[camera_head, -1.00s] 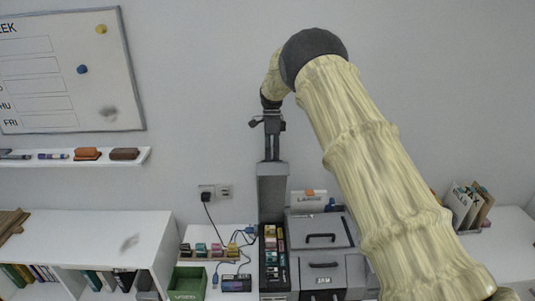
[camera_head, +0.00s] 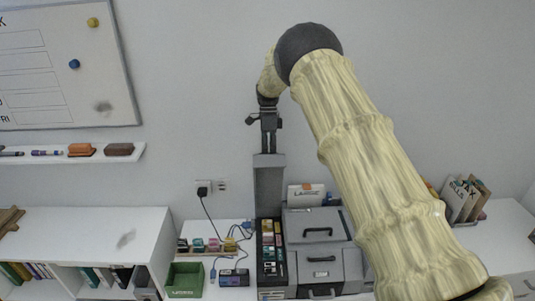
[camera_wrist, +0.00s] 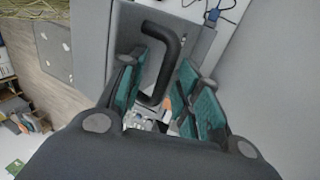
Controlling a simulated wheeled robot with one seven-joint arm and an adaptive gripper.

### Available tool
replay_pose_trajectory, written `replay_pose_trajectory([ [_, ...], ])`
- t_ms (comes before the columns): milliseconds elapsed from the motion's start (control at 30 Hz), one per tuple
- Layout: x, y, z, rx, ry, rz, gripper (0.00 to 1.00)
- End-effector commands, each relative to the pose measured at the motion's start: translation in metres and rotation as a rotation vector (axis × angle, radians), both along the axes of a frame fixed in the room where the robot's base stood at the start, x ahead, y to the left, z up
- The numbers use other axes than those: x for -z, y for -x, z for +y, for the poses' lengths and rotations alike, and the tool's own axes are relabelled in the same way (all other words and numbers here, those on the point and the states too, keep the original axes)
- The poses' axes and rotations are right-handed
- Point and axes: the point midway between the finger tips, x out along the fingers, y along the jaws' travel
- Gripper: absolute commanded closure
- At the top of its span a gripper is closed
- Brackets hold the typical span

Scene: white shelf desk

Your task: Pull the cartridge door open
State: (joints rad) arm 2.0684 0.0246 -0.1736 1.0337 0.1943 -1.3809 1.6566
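The cartridge door (camera_head: 270,185) is a grey panel standing upright above an open bay of coloured cartridges (camera_head: 270,245). In the wrist view the door's grey face (camera_wrist: 178,65) carries a black bar handle (camera_wrist: 168,50). My gripper (camera_head: 268,149) is at the door's top edge in the head view, pointing down. In the wrist view my gripper (camera_wrist: 165,90) has its teal-padded fingers apart, with the handle between them. The handle lies closer to the left finger; I cannot tell whether they touch. The handle is hidden in the head view.
The grey machine (camera_head: 318,260), with black handles on its lids, stands right of the bay. A green bin (camera_head: 185,280), a small dark device (camera_head: 234,278) and cables lie to the left. A white shelf unit (camera_head: 90,235) stands further left. The wall is behind the door.

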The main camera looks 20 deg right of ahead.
Motion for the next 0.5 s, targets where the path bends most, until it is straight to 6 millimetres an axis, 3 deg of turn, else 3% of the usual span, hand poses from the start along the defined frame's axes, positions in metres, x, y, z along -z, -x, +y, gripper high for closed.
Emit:
replay_pose_trajectory([
  [167, -0.013, -0.003, 0.001, -0.001, 0.001, 0.000, 0.66],
  [500, -0.068, -0.004, 0.001, -0.002, -0.001, 0.001, 0.66],
])
